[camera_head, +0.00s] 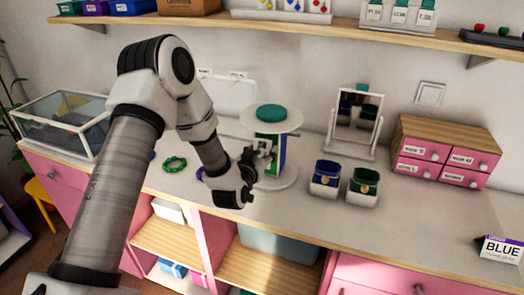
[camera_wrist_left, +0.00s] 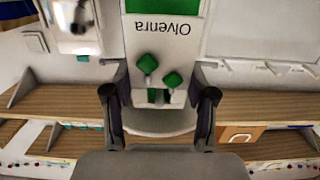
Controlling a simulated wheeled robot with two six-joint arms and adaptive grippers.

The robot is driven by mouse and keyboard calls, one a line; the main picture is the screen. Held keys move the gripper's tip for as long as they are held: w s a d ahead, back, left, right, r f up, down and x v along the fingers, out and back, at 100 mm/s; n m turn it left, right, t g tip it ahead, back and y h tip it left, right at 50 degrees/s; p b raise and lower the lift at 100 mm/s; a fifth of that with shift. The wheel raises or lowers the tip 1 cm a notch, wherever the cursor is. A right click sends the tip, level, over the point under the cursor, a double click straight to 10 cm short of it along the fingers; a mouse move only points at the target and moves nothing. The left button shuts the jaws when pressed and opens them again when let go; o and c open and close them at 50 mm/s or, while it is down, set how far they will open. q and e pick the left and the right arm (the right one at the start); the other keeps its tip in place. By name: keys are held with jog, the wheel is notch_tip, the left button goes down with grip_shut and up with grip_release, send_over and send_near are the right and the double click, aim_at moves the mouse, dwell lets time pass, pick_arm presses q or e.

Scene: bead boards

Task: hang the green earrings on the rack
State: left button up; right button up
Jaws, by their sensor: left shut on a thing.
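The rack (camera_head: 286,119) stands on the counter, with two white round discs, a teal top and a panelled column. My left gripper (camera_head: 262,157) is in front of its column, between the discs. In the left wrist view, my left gripper (camera_wrist_left: 158,104) is shut with its fingers either side of a white card (camera_wrist_left: 185,48) lettered "Olvenra". The green earrings (camera_wrist_left: 173,79), two diamond shapes, show on this card between the fingers. I cannot tell whether the card touches the rack. The fingers hide part of the column. My right gripper is out of view.
A blue tub (camera_head: 325,179) and a green tub (camera_head: 363,187) stand right of the rack, before a small mirror (camera_head: 355,120). A drawer box (camera_head: 443,150) is further right. A green ring (camera_head: 175,164) and a glass case (camera_head: 62,118) are left. The front right counter is mostly clear.

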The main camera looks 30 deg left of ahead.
pick_arm(q)
jog(key=shift+w+a+f+b, duration=0.1)
jog(key=shift+w+f+b, duration=0.15)
jog(key=shift+w, duration=0.2)
dwell(0.4)
jog(key=o, duration=1.2)
jog(key=shift+o, duration=1.3)
jog(key=shift+s, duration=0.1)
jog(key=v, duration=0.7)
jog(key=shift+s+f+b, duration=0.4)
jog(key=shift+f, duration=0.4)
